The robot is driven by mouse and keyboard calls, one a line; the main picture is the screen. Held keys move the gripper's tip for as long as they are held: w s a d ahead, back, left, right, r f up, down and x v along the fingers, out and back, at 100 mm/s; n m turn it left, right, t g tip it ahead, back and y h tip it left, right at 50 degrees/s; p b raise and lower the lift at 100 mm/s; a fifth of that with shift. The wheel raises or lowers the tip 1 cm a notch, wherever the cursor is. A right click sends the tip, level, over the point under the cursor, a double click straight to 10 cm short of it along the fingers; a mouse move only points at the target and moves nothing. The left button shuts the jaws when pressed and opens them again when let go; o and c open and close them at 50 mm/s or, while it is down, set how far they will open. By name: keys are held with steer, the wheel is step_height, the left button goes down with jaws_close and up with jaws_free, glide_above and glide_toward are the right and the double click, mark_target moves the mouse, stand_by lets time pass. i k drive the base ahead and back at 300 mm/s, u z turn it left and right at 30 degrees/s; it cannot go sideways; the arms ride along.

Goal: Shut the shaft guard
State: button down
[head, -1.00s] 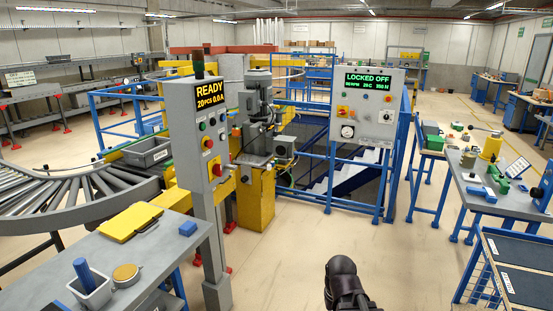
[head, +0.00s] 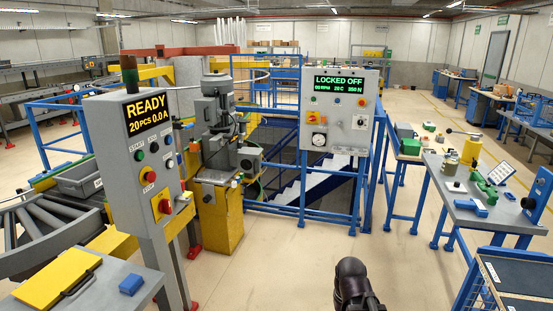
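The machine with the motor unit (head: 217,110) stands on a yellow base (head: 222,215) left of centre in the head view. I cannot make out which part of it is the shaft guard, or whether the guard is open. The grey control post in front reads READY (head: 146,106) and hides part of the machine. The panel to the right reads LOCKED OFF (head: 340,82). A dark rounded part of my arm shows at the bottom centre, well short of the machine. My gripper's fingers are not visible.
A grey table (head: 127,281) at lower left holds a yellow panel with a dark handle (head: 58,278) and a blue block (head: 131,284). Blue railings (head: 283,208) edge a stairwell behind the machine. A workbench (head: 468,205) with tools stands right. Floor (head: 290,265) ahead is clear.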

mark_target(248, 159)
steer(key=i, duration=2.35)
steer(key=u, duration=0.5)
steer(key=i, duration=1)
steer(key=u, duration=0.2)
